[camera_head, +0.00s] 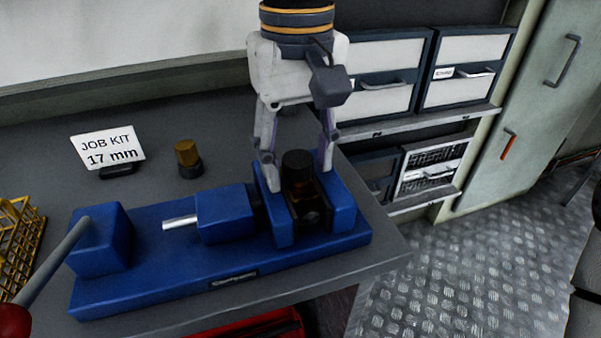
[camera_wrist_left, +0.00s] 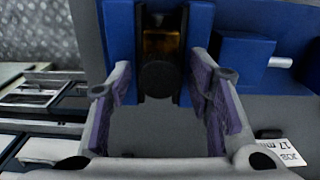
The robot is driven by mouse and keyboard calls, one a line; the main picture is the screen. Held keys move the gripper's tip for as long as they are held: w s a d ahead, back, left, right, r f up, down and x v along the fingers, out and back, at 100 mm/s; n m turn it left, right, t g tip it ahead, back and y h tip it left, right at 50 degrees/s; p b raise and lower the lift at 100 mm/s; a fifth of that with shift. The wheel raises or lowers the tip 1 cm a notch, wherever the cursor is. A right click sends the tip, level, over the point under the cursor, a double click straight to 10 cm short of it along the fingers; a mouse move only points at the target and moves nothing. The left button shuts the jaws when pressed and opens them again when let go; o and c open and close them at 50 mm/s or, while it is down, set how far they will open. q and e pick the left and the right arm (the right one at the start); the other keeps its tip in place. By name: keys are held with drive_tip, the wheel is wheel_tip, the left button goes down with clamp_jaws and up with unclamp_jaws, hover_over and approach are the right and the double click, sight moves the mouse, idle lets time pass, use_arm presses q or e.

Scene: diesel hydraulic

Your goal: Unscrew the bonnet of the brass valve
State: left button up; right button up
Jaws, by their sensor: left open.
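The valve (camera_head: 305,190) stands upright between the jaws of a blue vise (camera_head: 205,255). Its brass body is in shadow, and it has a dark round top (camera_head: 298,163). In the left wrist view the brass (camera_wrist_left: 162,44) and the dark round top (camera_wrist_left: 158,80) show between the vise jaws. My left gripper (camera_head: 297,172) points down over the valve, open, with one finger on each side of the dark top. In the left wrist view the fingers (camera_wrist_left: 160,105) are wide apart with purple pads, and I see no contact. My right gripper is not in view.
A small brass piece with a dark base (camera_head: 187,155) stands behind the vise. A "JOB KIT 17 mm" card (camera_head: 108,147) and a yellow rack (camera_head: 18,240) are at left. A grey rod with a red knob (camera_head: 14,320) crosses the front left. Drawers (camera_head: 385,75) stand right of the bench.

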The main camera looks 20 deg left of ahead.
use_arm(q)
drive_tip(key=m, duration=1.3)
drive_tip(key=shift+m, duration=0.4)
drive_tip(key=c, duration=0.9)
drive_tip(key=n, duration=0.9)
drive_tip(key=shift+d+n, duration=0.1)
drive_tip(key=shift+n, duration=0.3)
drive_tip(key=n, duration=0.9)
drive_tip(key=shift+n, duration=0.4)
drive_tip(key=o, duration=0.9)
